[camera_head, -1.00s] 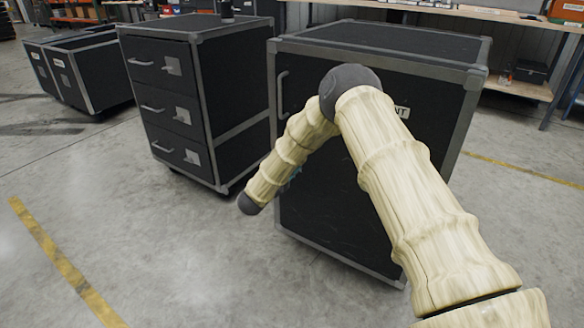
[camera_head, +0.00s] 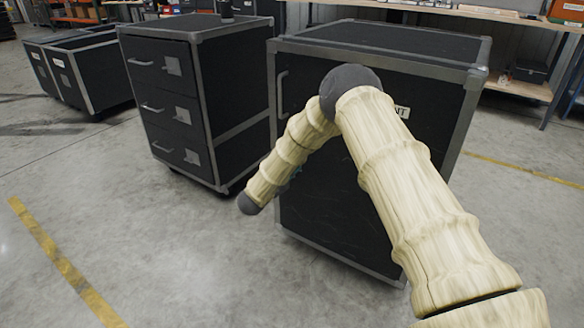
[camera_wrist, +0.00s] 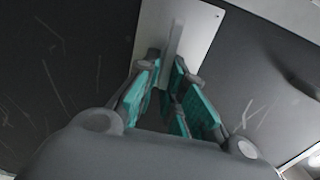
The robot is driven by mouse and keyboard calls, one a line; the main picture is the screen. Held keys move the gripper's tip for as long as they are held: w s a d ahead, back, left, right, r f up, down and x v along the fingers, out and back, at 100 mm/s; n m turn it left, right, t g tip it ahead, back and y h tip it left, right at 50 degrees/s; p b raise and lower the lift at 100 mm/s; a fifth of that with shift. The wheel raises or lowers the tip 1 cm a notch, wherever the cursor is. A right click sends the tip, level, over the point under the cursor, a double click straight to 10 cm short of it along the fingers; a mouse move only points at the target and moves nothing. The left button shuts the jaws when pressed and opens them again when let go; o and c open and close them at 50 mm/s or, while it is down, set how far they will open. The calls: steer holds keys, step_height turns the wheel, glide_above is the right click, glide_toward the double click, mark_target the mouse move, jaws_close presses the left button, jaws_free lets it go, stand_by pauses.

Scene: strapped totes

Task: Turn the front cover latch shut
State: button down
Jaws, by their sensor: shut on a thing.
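The front cover latch is a grey lever (camera_wrist: 174,42) on a pale square plate (camera_wrist: 205,24), set on a dark scratched panel in the wrist view. My gripper (camera_wrist: 167,78) has teal finger pads, one on each side of the lever, and is shut on it. In the head view the black case (camera_head: 322,215) with grey edging stands in front of me. It has a handle (camera_head: 282,92) at its left and a partly covered label. My arm crosses its front and hides the latch and most of the gripper there.
A black drawer case (camera_head: 186,90) with several handles and pale plates stands to the left, a narrow gap away. Low open black totes (camera_head: 98,72) stand farther left. A shelf bench (camera_head: 520,88) is behind on the right. The floor in front is clear.

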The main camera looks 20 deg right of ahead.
steer(key=shift+w+a, duration=0.15)
steer(key=shift+a, duration=0.1)
steer(key=c, duration=1.6)
jaws_free()
steer(key=shift+a, duration=0.15)
steer(key=shift+c, duration=0.2)
steer(key=shift+o, duration=0.2)
steer(key=shift+d, duration=0.35)
steer(key=v, duration=1.2)
